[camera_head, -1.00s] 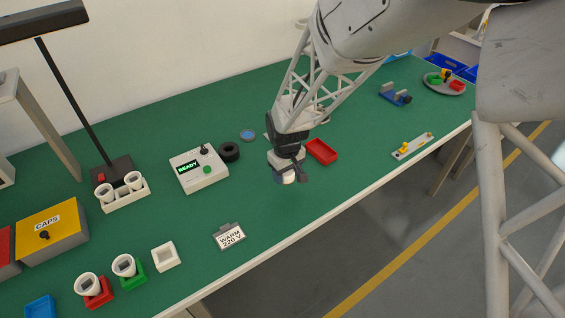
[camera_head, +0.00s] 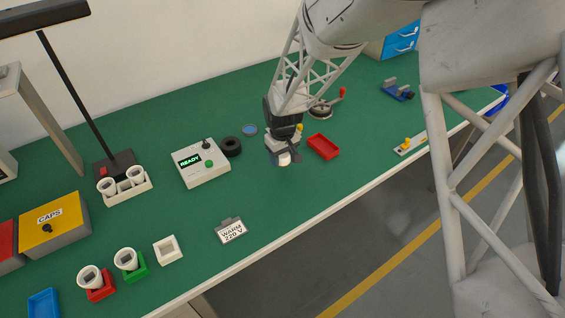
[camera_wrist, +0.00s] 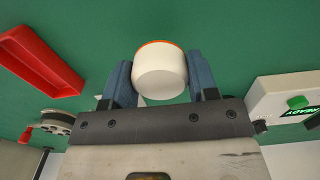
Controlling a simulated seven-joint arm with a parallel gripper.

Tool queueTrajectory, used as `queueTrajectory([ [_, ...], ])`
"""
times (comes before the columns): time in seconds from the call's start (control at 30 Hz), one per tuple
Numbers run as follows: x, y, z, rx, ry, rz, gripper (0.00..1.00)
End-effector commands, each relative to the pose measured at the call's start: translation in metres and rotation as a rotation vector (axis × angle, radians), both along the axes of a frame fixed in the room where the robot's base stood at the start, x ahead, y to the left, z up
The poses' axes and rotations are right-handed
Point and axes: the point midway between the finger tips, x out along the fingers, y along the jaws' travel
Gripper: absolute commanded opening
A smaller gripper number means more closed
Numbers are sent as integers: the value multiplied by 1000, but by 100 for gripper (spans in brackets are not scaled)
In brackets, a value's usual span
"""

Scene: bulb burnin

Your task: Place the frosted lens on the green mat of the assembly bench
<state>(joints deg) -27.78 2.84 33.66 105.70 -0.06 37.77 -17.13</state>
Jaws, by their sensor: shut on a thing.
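The frosted lens appears as a short white cylinder (camera_wrist: 160,72) with an orange rim, between the two blue-grey fingers in the wrist view. My gripper (camera_wrist: 161,80) is shut on it. In the head view my gripper (camera_head: 284,154) is over the middle of the bench, left of a red tray, with the lens (camera_head: 284,159) showing pale at its fingertips. The green mat (camera_head: 290,195) covers the bench top. I cannot tell the exact gap between the lens and the mat.
The READY box (camera_head: 205,172) and a black ring (camera_head: 231,146) lie left of my gripper. The red tray (camera_head: 322,146) is close on the right. A round grey fixture (camera_head: 320,110) stands behind. Green mat around the sign is bare.

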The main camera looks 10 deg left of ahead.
Motion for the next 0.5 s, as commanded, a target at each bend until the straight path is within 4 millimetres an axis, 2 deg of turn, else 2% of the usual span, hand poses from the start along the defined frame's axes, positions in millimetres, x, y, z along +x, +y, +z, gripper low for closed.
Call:
queueTrajectory([
  [0.3,0,0,-29,-1,1,0,32],
  [0.5,0,0,-31,0,0,0,32],
])
